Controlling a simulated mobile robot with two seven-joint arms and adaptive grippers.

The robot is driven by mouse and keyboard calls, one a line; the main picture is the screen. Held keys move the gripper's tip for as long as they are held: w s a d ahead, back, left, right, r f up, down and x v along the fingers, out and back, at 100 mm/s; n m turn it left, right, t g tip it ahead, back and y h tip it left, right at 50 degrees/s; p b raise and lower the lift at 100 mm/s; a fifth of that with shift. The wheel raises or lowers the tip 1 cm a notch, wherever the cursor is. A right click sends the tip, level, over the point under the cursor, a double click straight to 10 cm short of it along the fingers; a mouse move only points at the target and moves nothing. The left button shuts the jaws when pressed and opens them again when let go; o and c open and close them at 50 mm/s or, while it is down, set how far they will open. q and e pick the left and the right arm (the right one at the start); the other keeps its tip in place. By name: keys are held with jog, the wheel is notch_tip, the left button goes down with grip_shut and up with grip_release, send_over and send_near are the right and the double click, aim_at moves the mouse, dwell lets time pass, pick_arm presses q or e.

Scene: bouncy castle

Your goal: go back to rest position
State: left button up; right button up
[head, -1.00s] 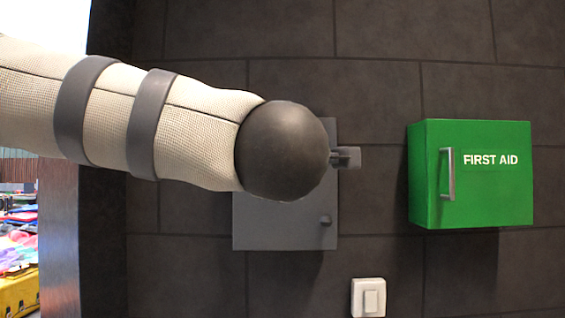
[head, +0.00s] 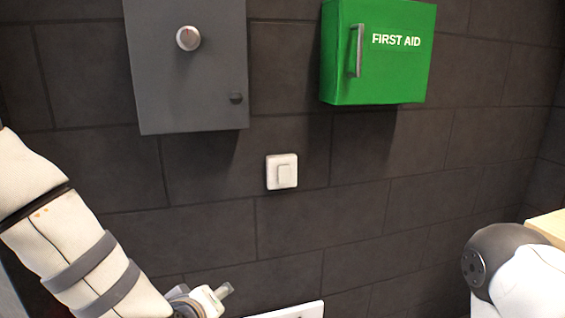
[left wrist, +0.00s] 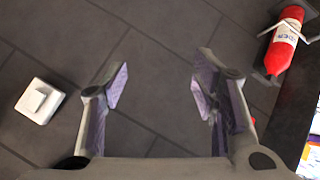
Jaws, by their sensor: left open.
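My left gripper (left wrist: 160,85) is open and empty in the left wrist view, its two fingers spread apart with dark wall between them. In the head view only a small part of it (head: 222,292) shows at the bottom, past the end of my left arm. It is below the grey wall box (head: 165,90) and the white switch (head: 282,171), apart from both. The grey box is closed, with a round knob (head: 188,38) on its front. My right arm shows at the lower right of the head view; its gripper is out of view.
A green first aid box (head: 385,75) hangs at the upper right. The white switch also shows in the left wrist view (left wrist: 40,101), with a red fire extinguisher (left wrist: 287,42) at its upper right. A wooden surface (head: 549,226) is at the right edge.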

pick_arm(q)
jog(key=s+a+f+m+g, duration=0.2)
jog(key=s+f+g, duration=0.1)
jog(key=s+f, duration=0.6)
jog(key=s+a+f+m+g, duration=0.2)
jog(key=s+f+m+g, duration=0.15)
jog(key=s+f, duration=0.6)
jog(key=s+a+m+g, duration=0.1)
jog(key=s+a+g, duration=0.1)
jog(key=s, duration=0.7)
jog(key=s+a+f+m+g, duration=0.1)
jog(key=s+a+g, duration=0.1)
jog(key=s, duration=0.7)
jog(key=shift+a+f+g, duration=0.2)
jog(key=shift+a+g, duration=0.1)
jog(key=shift+g, duration=0.25)
